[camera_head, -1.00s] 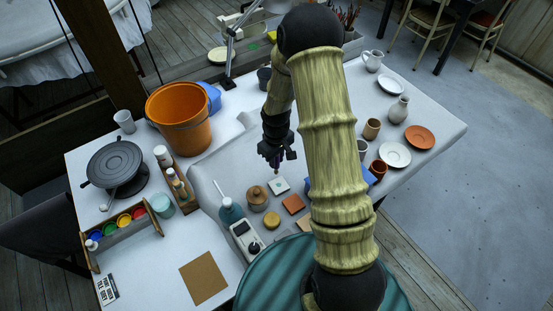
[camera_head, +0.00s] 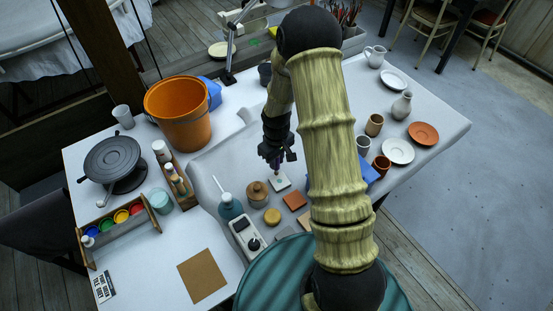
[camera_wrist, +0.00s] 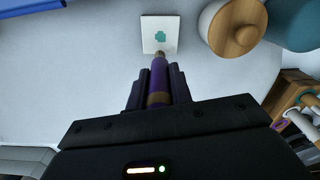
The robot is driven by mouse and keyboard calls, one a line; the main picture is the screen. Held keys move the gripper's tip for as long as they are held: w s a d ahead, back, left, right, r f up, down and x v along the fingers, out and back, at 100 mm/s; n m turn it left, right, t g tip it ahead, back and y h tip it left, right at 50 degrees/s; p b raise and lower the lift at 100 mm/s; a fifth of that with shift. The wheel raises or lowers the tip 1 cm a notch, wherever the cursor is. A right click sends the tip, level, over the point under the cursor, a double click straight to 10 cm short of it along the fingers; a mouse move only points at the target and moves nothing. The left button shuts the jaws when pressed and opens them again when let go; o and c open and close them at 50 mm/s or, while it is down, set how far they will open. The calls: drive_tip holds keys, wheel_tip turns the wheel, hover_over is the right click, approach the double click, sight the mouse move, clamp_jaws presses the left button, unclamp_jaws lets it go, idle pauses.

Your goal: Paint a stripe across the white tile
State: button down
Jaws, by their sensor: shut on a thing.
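The white tile (camera_head: 286,185) lies flat on the table, left of my arm, with a small teal patch on it. It also shows in the wrist view (camera_wrist: 149,45), with the patch near its middle. My gripper (camera_wrist: 158,85) is shut on a brush (camera_wrist: 157,78) with a purple shaft and a brown band. The brush tip is at the tile's near edge in the wrist view; I cannot tell whether it touches. In the head view my gripper (camera_head: 275,160) is just above and behind the tile.
A lidded jar (camera_head: 257,195), a teal bottle (camera_head: 230,207) and an orange-brown tile (camera_head: 294,201) are close by. A grey device (camera_head: 247,236) lies nearer. Cups and plates stand at right, with an orange bucket (camera_head: 180,120) and a paint rack (camera_head: 125,222) at left.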

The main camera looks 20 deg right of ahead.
drive_tip(key=shift+f+b, duration=0.3)
drive_tip(key=shift+f, duration=0.2)
idle(0.6)
drive_tip(key=shift+s+d, duration=0.15)
drive_tip(key=shift+s, duration=0.4)
drive_tip(key=shift+s+d, duration=0.1)
drive_tip(key=shift+s, duration=0.25)
drive_tip(key=shift+s, duration=0.1)
drive_tip(key=shift+s+d, duration=0.15)
drive_tip(key=shift+s, duration=0.45)
drive_tip(key=shift+s+d, duration=0.15)
drive_tip(key=shift+s, duration=0.4)
drive_tip(key=shift+s, duration=0.2)
drive_tip(key=shift+r, duration=0.1)
